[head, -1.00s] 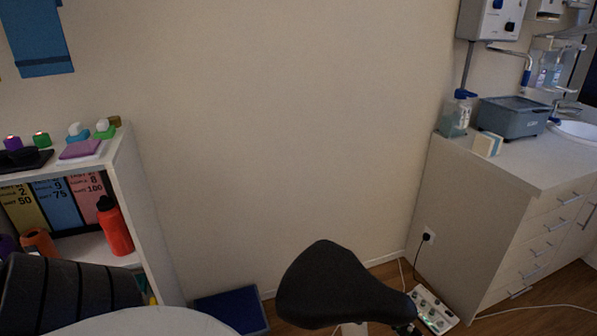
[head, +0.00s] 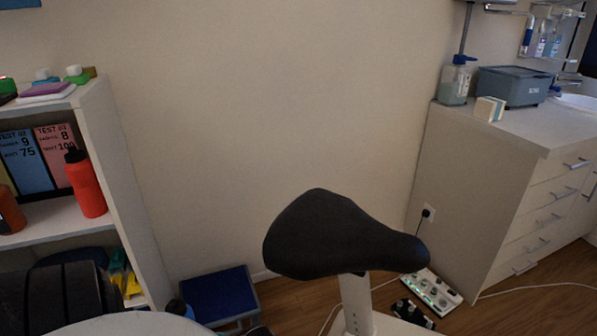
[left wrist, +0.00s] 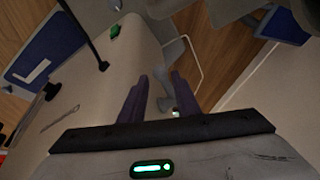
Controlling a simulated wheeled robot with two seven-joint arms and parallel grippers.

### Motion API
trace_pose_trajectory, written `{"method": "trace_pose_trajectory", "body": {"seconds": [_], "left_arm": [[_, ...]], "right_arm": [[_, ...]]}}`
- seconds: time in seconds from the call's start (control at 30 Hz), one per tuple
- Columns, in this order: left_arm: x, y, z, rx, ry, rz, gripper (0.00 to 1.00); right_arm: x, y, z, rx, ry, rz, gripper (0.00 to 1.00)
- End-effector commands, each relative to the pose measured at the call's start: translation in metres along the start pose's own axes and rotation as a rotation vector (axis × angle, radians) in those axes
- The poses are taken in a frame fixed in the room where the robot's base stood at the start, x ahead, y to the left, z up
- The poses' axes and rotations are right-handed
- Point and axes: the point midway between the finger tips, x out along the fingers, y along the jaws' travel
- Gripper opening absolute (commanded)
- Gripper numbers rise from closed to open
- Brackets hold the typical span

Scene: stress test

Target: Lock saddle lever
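The black bike saddle (head: 340,235) stands at the lower middle of the head view, on a pale upright post (head: 356,305). I cannot make out a saddle lever in the head view; the lower post is cut off by the frame edge. My left gripper (left wrist: 160,84) shows in the left wrist view, with its two dark fingers apart and nothing visible between them. A pale grey curved part lies beyond the fingertips, and I cannot tell whether it belongs to the saddle post. Neither gripper shows in the head view, and my right gripper is in neither view.
A white shelf (head: 125,190) with a red bottle (head: 85,183) stands at left. A blue-topped step (head: 218,296) sits by the wall. At right is a drawer cabinet (head: 480,190), with a lit power strip (head: 432,289) and cables on the floor. The wall behind the saddle is bare.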

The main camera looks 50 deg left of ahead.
Motion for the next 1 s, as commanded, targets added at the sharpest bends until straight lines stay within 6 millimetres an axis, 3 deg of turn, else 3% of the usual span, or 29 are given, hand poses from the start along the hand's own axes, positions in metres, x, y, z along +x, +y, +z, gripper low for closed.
{"method": "trace_pose_trajectory", "body": {"seconds": [0.03,0.2,0.6,0.63,0.8,1.0], "left_arm": [[0.013,0.001,0.001,-0.002,0.001,0.001,0.29],[0.034,0.001,0.001,0.001,0.001,0.0,0.29],[0.041,0.001,0.0,0.001,0.001,0.001,0.29],[0.041,0.001,0.0,0.001,0.001,0.0,0.28],[0.041,0.001,0.0,0.002,0.001,0.0,0.0],[0.041,0.001,0.0,0.002,0.002,0.0,0.0]], "right_arm": [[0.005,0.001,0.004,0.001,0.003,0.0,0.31],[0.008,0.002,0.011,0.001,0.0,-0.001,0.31],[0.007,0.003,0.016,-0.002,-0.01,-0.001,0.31],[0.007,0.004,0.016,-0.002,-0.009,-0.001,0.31],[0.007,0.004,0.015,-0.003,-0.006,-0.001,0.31],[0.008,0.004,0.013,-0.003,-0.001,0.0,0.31]]}}
